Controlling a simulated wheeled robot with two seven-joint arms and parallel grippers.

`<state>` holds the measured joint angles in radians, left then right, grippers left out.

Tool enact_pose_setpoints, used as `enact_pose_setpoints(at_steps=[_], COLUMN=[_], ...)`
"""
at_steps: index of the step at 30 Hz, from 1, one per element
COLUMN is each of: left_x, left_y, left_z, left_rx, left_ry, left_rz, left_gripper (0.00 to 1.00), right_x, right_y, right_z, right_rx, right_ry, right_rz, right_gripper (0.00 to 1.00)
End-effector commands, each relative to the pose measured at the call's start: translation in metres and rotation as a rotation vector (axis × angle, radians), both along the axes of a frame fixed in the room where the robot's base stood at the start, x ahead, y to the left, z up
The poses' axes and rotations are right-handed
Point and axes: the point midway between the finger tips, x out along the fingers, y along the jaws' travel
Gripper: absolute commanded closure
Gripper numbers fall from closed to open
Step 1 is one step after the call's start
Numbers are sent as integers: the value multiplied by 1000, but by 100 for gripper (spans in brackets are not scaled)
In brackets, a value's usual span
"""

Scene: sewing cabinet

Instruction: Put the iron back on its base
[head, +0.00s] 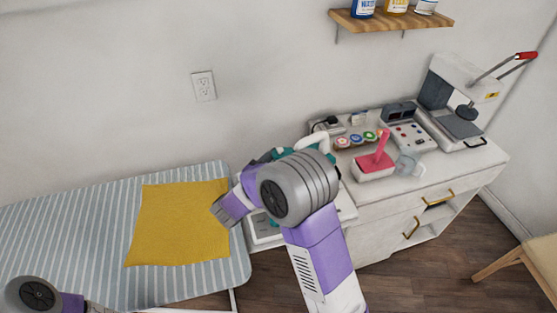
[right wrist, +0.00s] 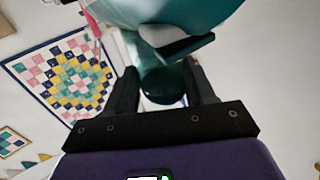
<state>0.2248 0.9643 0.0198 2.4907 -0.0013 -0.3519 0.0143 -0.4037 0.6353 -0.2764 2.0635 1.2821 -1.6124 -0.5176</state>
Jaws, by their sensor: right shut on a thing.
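The iron (head: 283,154) shows as teal and white parts behind my right arm in the head view; most of it is hidden. In the right wrist view, the teal body (right wrist: 185,15) fills the top and its dark teal handle (right wrist: 163,85) sits between the two black fingers. My right gripper (right wrist: 163,78) is shut on the iron. A white unit with a grey panel (head: 265,229), apparently the base, is at the cabinet's left end, partly hidden by my arm. My left gripper is not in view; only a left arm joint shows at lower left.
A yellow cloth (head: 178,222) lies on the striped ironing board (head: 70,228) at left. The white cabinet (head: 450,178) holds a pink block with an upright handle (head: 375,163), thread spools (head: 357,139), a control box (head: 408,135) and a heat press (head: 455,105). A chair (head: 525,262) stands at right.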

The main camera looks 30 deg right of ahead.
Motion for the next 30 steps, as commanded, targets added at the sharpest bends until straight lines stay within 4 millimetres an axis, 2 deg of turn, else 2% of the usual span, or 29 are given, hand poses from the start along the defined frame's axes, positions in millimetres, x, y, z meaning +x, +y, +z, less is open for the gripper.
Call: enact_pose_setpoints(at_steps=[14, 15, 21, 30], left_x=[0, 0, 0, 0], left_y=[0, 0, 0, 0], left_z=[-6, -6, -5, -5], left_rx=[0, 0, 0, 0], left_ry=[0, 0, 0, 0], left_rz=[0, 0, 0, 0], left_gripper=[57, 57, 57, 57], right_x=[-2, -2, -1, -2], right_y=[-4, -4, -3, 1], right_z=[-13, -13, -12, -13], right_rx=[9, 9, 8, 12], right_ry=[3, 4, 5, 10], right_rz=[-10, -10, -7, -2], right_gripper=[100, 44, 16, 16])
